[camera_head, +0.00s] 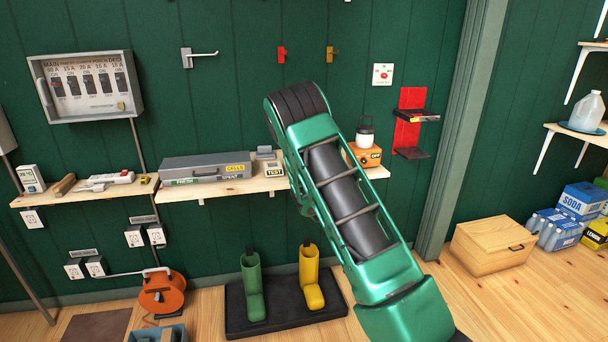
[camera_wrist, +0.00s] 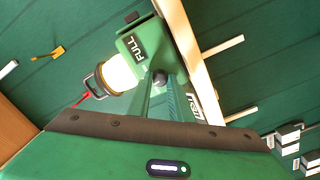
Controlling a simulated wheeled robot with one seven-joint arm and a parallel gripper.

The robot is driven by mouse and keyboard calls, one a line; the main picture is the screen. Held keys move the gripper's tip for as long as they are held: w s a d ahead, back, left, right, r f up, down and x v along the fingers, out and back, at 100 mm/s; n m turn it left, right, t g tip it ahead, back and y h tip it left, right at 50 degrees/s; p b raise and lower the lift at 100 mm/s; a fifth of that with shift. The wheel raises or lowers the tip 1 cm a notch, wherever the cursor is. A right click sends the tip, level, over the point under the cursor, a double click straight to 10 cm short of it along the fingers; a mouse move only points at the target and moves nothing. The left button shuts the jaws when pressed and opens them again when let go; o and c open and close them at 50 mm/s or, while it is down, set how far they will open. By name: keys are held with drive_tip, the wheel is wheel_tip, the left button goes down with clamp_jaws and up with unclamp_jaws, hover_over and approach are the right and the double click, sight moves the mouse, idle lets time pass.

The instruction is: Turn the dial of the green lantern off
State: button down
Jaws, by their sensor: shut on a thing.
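The green lantern (camera_wrist: 138,42) shows in the wrist view as a green box labelled FULL. Its pale globe (camera_wrist: 118,74) looks bright, with a dark cap and a wire handle. The small dark dial (camera_wrist: 160,76) is on the face of the box, partly covered by my fingers. My gripper (camera_wrist: 160,86) is shut on the dial, its two green fingers converging there. In the head view my arm hides the gripper and the green lantern.
An orange lantern (camera_head: 362,155) marked OFF stands on the shelf (camera_head: 225,188) just right of my arm. A grey case (camera_head: 205,167) and a tester (camera_head: 273,170) are to the left. A red wall bracket (camera_head: 409,120) is at right. Boots stand on a mat below.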

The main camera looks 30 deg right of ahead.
drive_tip(key=n, duration=0.6)
drive_tip(key=shift+a+f, duration=0.15)
drive_tip(key=shift+f, duration=0.05)
drive_tip(key=shift+f+n, duration=0.1)
drive_tip(key=shift+n, duration=1.9)
drive_tip(key=c, duration=1.6)
unclamp_jaws()
drive_tip(key=shift+s, duration=0.1)
